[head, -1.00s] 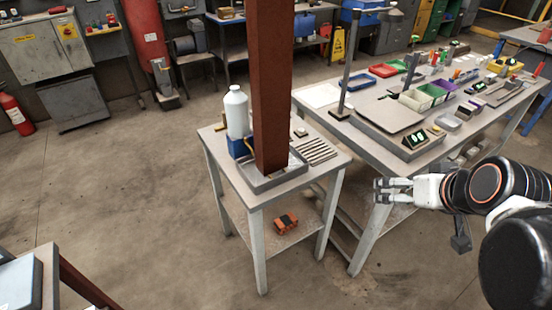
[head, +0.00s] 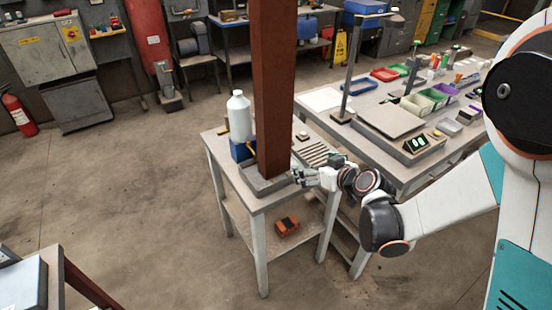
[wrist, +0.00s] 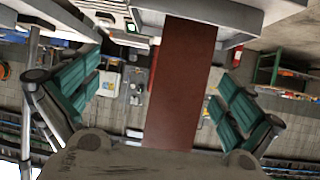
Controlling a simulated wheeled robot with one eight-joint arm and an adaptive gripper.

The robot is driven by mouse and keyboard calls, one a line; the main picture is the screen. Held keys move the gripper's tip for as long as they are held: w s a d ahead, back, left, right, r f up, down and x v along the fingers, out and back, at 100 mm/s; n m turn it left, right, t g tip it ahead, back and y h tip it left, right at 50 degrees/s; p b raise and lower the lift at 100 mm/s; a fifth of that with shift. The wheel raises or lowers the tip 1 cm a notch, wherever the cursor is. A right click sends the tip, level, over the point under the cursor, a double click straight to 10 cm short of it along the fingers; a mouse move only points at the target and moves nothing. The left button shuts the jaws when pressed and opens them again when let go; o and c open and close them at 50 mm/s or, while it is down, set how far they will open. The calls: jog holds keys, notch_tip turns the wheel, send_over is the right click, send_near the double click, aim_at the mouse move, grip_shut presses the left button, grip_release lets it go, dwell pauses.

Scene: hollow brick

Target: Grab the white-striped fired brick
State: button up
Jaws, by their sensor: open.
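I cannot make out the brick in the wrist view.
A white bottle (head: 239,115) stands on the tabletop. A larger workbench (head: 398,180) is right. The floor at left is clear.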

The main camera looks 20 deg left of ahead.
jog(key=y, duration=0.1)
send_near(274, 165)
jog(key=w+d+f, duration=0.1)
jog(key=d+f, duration=0.1)
jog(key=shift+n, duration=0.4)
jog(key=b+x, duration=0.3)
jog(key=x, duration=1.1)
jog(key=shift+s+a+r, duration=0.1)
jog(key=shift+a+r, duration=0.05)
jog(key=shift+r, duration=0.15)
jog(key=c, duration=1.3)
